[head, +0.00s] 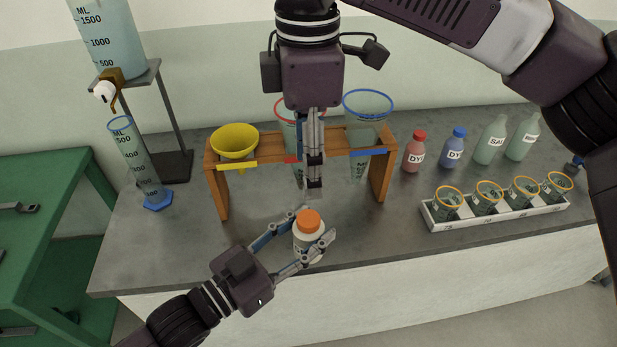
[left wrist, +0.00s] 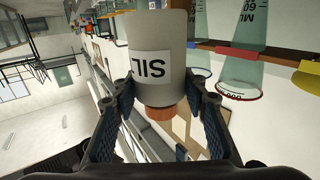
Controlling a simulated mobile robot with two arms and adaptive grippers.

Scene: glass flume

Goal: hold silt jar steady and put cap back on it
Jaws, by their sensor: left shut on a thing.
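The silt jar (head: 308,238) is white and stands upright near the front edge of the grey bench. An orange cap (head: 309,220) sits on its mouth. My left gripper (head: 315,226) is shut around the jar's upper body. The left wrist view shows the jar (left wrist: 158,50) upside down in the picture, with its SILT label partly visible and the orange cap (left wrist: 161,113) between the fingers. My right gripper (head: 314,193) points down just above the cap, apart from it. Its fingers are seen edge-on, so its opening is hidden.
Behind the jar, a wooden rack (head: 220,185) holds a yellow funnel (head: 235,141) and red- and blue-rimmed cones. A measuring cylinder (head: 139,160) stands left. Dye and salt bottles and a white tray (head: 500,218) of beakers stand right.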

